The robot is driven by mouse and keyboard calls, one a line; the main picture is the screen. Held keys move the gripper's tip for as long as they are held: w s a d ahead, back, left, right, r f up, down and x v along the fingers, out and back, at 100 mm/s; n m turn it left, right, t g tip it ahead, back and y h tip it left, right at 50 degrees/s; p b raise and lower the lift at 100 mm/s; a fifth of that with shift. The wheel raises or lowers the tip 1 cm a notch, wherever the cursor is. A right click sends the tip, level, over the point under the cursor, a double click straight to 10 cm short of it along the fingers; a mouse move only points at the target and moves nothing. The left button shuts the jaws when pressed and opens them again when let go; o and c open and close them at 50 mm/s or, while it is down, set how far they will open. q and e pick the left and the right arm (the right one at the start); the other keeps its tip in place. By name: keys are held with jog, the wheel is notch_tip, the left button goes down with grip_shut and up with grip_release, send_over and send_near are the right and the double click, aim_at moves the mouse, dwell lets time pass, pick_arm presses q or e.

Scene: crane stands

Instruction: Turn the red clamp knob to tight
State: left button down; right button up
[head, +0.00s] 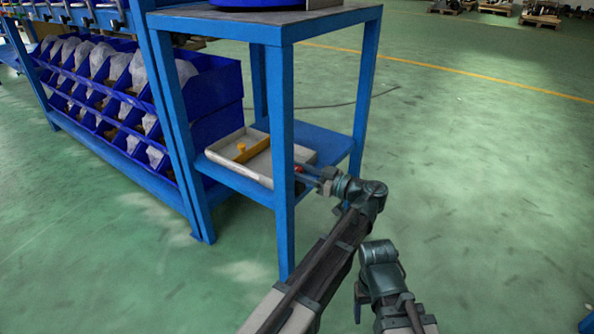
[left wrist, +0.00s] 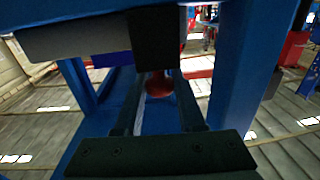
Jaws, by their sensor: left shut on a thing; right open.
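The red clamp knob (head: 298,169) shows as a small red spot at the right side of the tray on the stand's lower shelf. In the left wrist view the knob (left wrist: 158,86) is a round red shape between my two dark finger bars. My left gripper (head: 304,173) reaches in from the right and is shut on the knob. The knob's turn position and any marking cannot be made out. My right gripper (head: 359,300) hangs low at the lower right, open and empty, away from the stand.
A shallow tray (head: 224,153) holds a yellow part (head: 253,150) on the blue lower shelf (head: 335,143). The stand's front leg (head: 283,220) is close to my left gripper. A rack of blue bins (head: 215,90) stands at the left.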

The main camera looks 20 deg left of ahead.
pick_arm(q)
jog(key=shift+s+t, duration=0.1)
jog(key=shift+t, duration=0.2)
jog(key=shift+s+a+m+t+h, duration=0.1)
jog(key=shift+m+t+h, duration=0.2)
jog(key=shift+m+t, duration=0.15)
jog(key=m+t+h, duration=0.1)
jog(key=m+t, duration=0.1)
jog(key=shift+t, duration=0.35)
jog(key=shift+m+t+h, duration=1.45)
jog(key=shift+t+h, duration=0.05)
jog(key=shift+t, duration=0.3)
jog(key=shift+w+h, duration=0.2)
jog(key=shift+h, duration=0.1)
jog(key=c, duration=0.5)
grip_release()
